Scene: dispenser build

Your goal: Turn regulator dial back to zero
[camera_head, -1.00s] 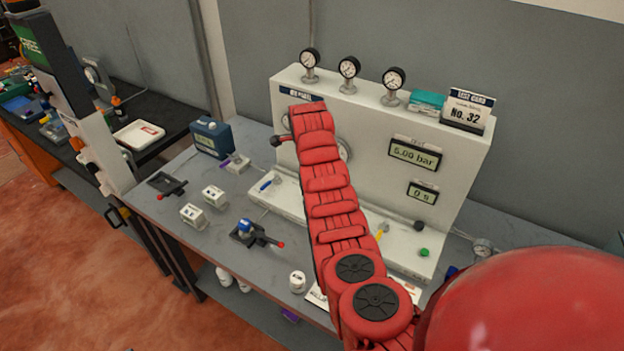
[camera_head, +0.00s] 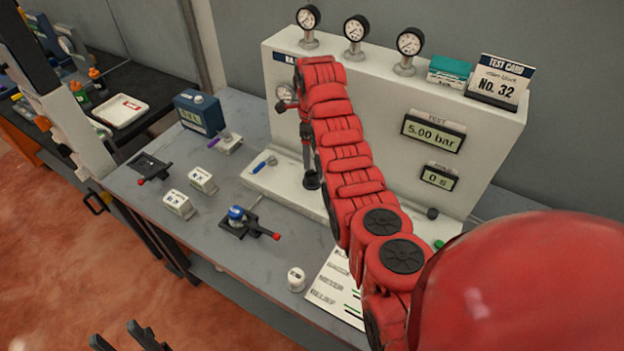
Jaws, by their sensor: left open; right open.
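My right arm reaches in from the right across the white test panel (camera_head: 480,120). The dark parts at its end, at my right gripper (camera_head: 303,142), are close in front of the panel's left part. The fingers are small and partly covered by the arm, and I cannot tell whether they touch anything. The regulator dial cannot be made out; the arm covers that part of the panel. A small round gauge (camera_head: 284,90) shows at the panel's upper left. The display (camera_head: 433,134) reads 5.00 bar. My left gripper (camera_head: 122,340) is at the bottom left edge, open and empty, away from the panel.
Three gauges (camera_head: 356,33) and a test card (camera_head: 498,85) stand on the panel's top. The grey table (camera_head: 225,265) holds white blocks (camera_head: 178,204), a fixture with a blue cap (camera_head: 237,216), a blue box (camera_head: 199,112) and a white cylinder (camera_head: 296,279).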

